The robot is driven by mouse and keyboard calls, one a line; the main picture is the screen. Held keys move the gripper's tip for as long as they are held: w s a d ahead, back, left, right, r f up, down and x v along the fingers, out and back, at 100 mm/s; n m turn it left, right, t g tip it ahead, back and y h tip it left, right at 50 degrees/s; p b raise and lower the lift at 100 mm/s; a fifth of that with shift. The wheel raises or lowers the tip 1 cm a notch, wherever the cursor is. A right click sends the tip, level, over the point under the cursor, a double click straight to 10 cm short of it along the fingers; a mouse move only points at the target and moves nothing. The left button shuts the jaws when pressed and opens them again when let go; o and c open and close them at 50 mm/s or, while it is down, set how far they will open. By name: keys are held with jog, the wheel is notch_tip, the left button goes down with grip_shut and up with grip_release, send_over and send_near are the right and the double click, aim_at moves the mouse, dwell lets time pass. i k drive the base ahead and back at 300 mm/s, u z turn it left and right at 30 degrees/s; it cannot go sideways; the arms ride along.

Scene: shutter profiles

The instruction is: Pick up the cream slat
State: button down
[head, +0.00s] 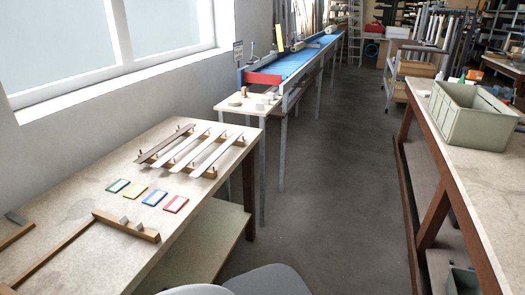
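Several long slats lie side by side on a wooden rack with upright pegs, on the table at left. The leftmost is a brown slat (165,144). To its right are pale slats: one beside the brown one (181,148), a middle one (200,151) and the rightmost one (217,155). All the pale ones look white to cream at this distance, and I cannot tell which is the cream slat. My gripper is not in view.
The table (75,210) also holds green (117,185), yellow (135,190), blue (155,197) and red (176,204) framed cards and a wooden jig (125,226). A grey-green crate (470,115) stands on the right bench (470,175). The floor (320,200) between is clear.

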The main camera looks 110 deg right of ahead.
aim_at(184, 162)
jog(key=z, duration=4.4)
jog(key=i, duration=1.85)
jog(key=u, duration=3.8)
